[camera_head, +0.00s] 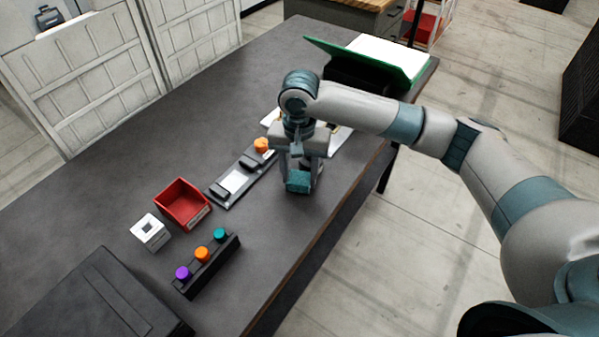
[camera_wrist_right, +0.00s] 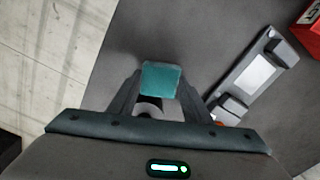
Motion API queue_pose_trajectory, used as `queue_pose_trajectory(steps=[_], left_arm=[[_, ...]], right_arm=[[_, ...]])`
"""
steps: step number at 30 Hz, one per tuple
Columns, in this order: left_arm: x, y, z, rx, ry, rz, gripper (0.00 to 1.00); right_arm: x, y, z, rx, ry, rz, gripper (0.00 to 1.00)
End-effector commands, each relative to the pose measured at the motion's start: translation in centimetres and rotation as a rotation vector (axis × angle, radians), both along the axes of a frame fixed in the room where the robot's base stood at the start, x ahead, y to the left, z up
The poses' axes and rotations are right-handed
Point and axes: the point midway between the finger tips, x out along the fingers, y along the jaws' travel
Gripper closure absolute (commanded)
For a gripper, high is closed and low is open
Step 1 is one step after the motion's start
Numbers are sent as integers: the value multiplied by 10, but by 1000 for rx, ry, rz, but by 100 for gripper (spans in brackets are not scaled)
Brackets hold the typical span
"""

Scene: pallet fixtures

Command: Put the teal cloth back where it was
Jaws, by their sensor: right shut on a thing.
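The teal cloth (camera_head: 298,182) is a small folded block in the jaws of my right gripper (camera_head: 300,180). In the right wrist view the cloth (camera_wrist_right: 161,79) sits between the two fingertips of the right gripper (camera_wrist_right: 158,85), which is shut on it. The gripper points down over the dark table, to the right of the black fixture. I cannot tell whether the cloth touches the table. My left gripper is not in view.
A black fixture (camera_head: 236,181) with an orange knob is left of the gripper. A red bin (camera_head: 183,203), a white block (camera_head: 150,232) and a black rack (camera_head: 207,266) with coloured caps stand nearer. A green-edged case (camera_head: 371,62) is behind. Bare table (camera_head: 290,235) lies in front.

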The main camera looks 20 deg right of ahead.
Motion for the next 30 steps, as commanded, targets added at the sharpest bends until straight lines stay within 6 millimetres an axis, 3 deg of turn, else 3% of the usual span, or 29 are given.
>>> queue_pose_trajectory(steps=[13,14,15,16,30], left_arm=[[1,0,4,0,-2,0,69],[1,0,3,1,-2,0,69],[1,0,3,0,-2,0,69],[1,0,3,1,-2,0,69],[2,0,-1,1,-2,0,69]], right_arm=[[0,0,-6,-1,0,-1,76],[0,0,-6,0,0,0,48],[0,0,-6,0,0,0,39],[0,0,-6,0,0,0,37],[1,0,0,1,-3,0,37]])
